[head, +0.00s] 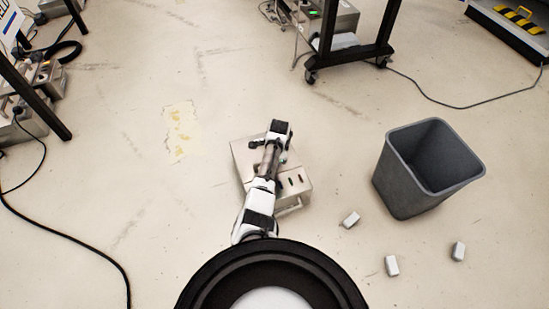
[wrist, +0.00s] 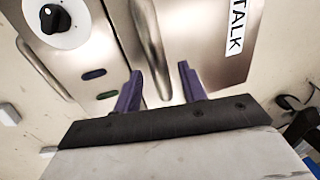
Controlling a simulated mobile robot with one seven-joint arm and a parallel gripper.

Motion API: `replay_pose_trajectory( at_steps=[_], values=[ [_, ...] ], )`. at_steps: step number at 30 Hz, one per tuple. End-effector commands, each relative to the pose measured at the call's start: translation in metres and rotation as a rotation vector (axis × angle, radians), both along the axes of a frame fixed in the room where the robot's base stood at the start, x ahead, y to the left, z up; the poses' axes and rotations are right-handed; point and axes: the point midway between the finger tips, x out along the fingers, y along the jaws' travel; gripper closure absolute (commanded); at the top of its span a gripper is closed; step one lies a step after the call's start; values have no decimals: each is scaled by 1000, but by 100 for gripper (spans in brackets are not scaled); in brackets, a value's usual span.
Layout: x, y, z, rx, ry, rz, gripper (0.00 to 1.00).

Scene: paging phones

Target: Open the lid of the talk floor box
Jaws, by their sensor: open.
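The talk floor box (head: 243,160) is a low metal box on the floor, partly hidden under my arm in the head view. In the wrist view its lid (wrist: 196,45) is a flat brushed-metal panel with a white TALK label (wrist: 240,27), and it looks closed. A long rounded metal handle (wrist: 149,45) runs along the lid's left side. My gripper (wrist: 158,77) is open, its two purple fingers pointing at the box. The handle's near end appears between the fingers; I cannot tell whether they touch it. In the head view my gripper is over the box, its fingers unclear.
The box's other panel has a black knob (wrist: 54,18) and small coloured slots. A grey bin (head: 402,181) stands to the right, with small white blocks (head: 392,265) nearby. A wheeled stand (head: 352,50) is behind. A black cable (head: 75,236) crosses the left floor.

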Motion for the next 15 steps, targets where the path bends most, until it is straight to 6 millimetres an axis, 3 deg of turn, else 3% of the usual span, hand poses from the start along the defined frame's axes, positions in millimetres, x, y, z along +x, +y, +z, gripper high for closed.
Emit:
replay_pose_trajectory(
  at_steps=[6,15],
  values=[
    [0,0,0,0,0,0,61],
    [0,0,0,0,0,0,100]
  ],
)
